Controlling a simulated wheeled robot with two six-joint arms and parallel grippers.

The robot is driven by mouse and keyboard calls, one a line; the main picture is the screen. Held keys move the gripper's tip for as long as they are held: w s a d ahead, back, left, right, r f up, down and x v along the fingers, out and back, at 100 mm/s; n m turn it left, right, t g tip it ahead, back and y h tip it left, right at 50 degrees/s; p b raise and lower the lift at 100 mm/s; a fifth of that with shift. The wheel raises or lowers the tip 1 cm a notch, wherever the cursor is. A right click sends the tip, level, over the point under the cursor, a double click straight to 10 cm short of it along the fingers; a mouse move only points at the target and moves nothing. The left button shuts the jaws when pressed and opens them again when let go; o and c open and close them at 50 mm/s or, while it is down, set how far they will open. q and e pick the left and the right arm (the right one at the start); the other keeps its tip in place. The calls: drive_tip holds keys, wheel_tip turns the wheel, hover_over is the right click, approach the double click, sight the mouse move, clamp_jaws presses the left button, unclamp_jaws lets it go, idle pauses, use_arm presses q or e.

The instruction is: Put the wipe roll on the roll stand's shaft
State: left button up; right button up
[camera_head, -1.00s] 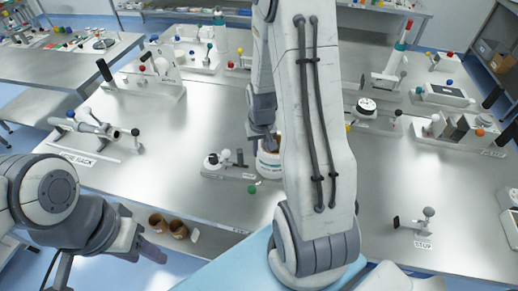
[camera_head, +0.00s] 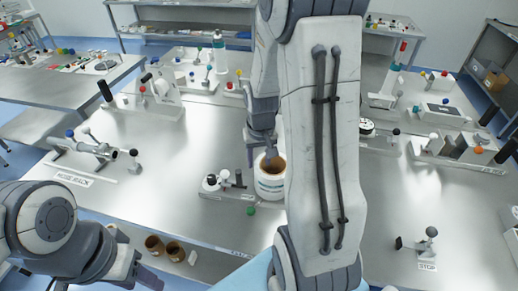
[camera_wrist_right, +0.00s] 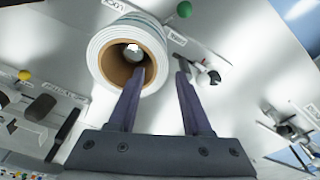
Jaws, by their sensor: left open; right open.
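The wipe roll (camera_head: 271,188) is white with a brown core. It stands on the table, partly hidden by my right arm in the head view. In the right wrist view the roll (camera_wrist_right: 103,44) shows its open core end. My right gripper (camera_wrist_right: 160,75) is open; one finger overlaps the core's mouth and the other is outside the roll's wall. I cannot tell whether that finger is inside the core. My left gripper (camera_head: 148,278) is open and empty at the front left. A stand with a horizontal grey shaft (camera_head: 98,149) is at the table's left; I cannot tell if it is the roll stand.
A small fixture with black and white knobs (camera_head: 225,184) stands just left of the roll. Brown cores (camera_head: 164,247) lie below the table's front edge. A stop post (camera_head: 430,247) is at the right. The table's left-middle is mostly clear.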

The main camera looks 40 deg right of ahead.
wheel_tip(320, 180, up, 6)
drive_tip(key=shift+s+a+r, duration=0.25)
drive_tip(key=shift+s, duration=0.1)
drive_tip(key=s+a+r+n+y, duration=0.1)
drive_tip(key=s+a+n, duration=0.15)
drive_tip(key=a, duration=0.55)
drive_tip(key=s+a+r+n, duration=0.1)
drive_tip(key=s+a+n, duration=0.15)
drive_tip(key=a, duration=0.55)
drive_tip(key=s+a+n+g, duration=0.1)
drive_tip(key=s+a+n, duration=0.6)
drive_tip(key=s+a, duration=0.3)
drive_tip(key=shift+s+a+r+y, duration=0.15)
drive_tip(key=shift+s+r+y, duration=0.15)
drive_tip(key=shift+s, duration=0.6)
wheel_tip(320, 180, down, 6)
drive_tip(key=b, duration=0.6)
drive_tip(key=shift+w, duration=0.1)
